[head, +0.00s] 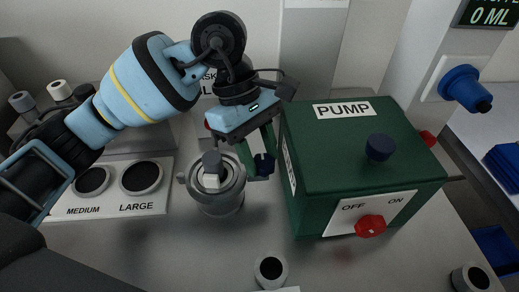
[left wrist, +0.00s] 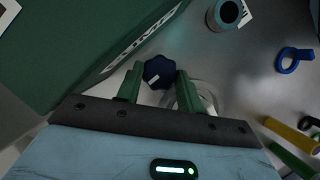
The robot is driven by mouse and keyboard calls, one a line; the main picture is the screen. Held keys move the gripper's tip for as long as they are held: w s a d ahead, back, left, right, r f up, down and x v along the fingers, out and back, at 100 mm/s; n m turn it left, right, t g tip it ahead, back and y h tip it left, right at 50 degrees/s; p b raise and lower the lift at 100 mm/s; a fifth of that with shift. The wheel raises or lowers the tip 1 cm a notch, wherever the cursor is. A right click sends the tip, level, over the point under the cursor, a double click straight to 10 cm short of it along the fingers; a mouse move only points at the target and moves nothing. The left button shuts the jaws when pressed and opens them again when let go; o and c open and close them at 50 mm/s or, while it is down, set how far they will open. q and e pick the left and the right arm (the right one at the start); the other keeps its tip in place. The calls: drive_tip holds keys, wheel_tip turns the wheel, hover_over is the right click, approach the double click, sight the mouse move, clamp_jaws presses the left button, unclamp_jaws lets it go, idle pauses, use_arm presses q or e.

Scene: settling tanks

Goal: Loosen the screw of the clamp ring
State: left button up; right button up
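The clamp ring (head: 190,180) is a grey metal band around a round metal vessel (head: 222,205) with a grey lid catch, left of the green pump box. Its screw has a dark blue lobed knob (head: 264,165) on the ring's right side; the knob also shows in the left wrist view (left wrist: 159,72). My left gripper (head: 258,160) reaches down from above with its green fingers on both sides of the knob. The screw's shaft is hidden. My right gripper is out of view.
The green pump box (head: 330,150), with a blue knob on top and a red switch (head: 370,225), stands close right of the gripper. A rack marked MEDIUM and LARGE (head: 110,205) is at left. A small grey cup (head: 270,270) stands in front.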

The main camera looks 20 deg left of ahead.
use_arm(q)
drive_tip(key=shift+c, duration=1.2)
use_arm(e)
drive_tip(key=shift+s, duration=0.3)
